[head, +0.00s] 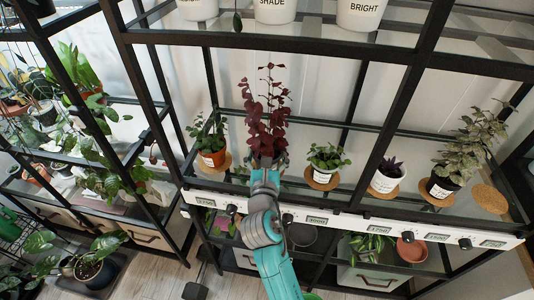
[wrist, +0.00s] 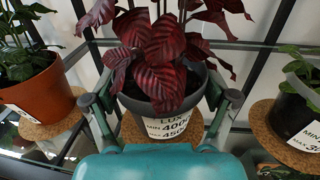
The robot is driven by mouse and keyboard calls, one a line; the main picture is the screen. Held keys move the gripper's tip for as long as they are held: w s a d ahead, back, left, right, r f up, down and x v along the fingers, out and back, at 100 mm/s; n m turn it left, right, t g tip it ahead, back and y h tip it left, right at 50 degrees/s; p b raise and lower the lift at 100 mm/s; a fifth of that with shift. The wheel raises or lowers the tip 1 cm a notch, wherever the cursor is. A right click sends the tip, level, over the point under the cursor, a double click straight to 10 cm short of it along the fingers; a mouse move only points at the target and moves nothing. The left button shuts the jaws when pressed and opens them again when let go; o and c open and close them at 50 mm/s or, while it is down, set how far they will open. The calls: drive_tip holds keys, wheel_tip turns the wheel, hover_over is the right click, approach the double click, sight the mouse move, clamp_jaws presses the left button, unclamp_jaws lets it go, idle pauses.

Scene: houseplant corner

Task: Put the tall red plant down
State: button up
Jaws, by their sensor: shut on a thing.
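The tall red plant (head: 267,120) has dark red leaves and stands upright in a dark grey pot (wrist: 150,107) with a white label. My gripper (head: 267,163) is shut on this pot, with one finger on each side of it in the wrist view (wrist: 160,100). A round cork mat (wrist: 131,128) shows beneath the pot. I cannot tell whether the pot touches the mat. In the head view my gripper and arm hide the pot and mat.
On the same glass shelf, a plant in a terracotta pot (wrist: 42,98) stands close on the left, and a plant in a dark pot (wrist: 294,112) on the right, each on cork. A bare cork mat (head: 489,199) lies at the far right. Black frame posts and an upper shelf surround the space.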

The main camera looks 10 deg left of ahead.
drive_tip(key=o, duration=1.1)
drive_tip(key=shift+f, duration=0.1)
drive_tip(key=shift+s, duration=0.15)
drive_tip(key=s, duration=0.4)
drive_tip(key=s+d, duration=0.1)
drive_tip(key=s, duration=0.6)
drive_tip(key=shift+s+d, duration=0.15)
drive_tip(key=shift+s, duration=0.2)
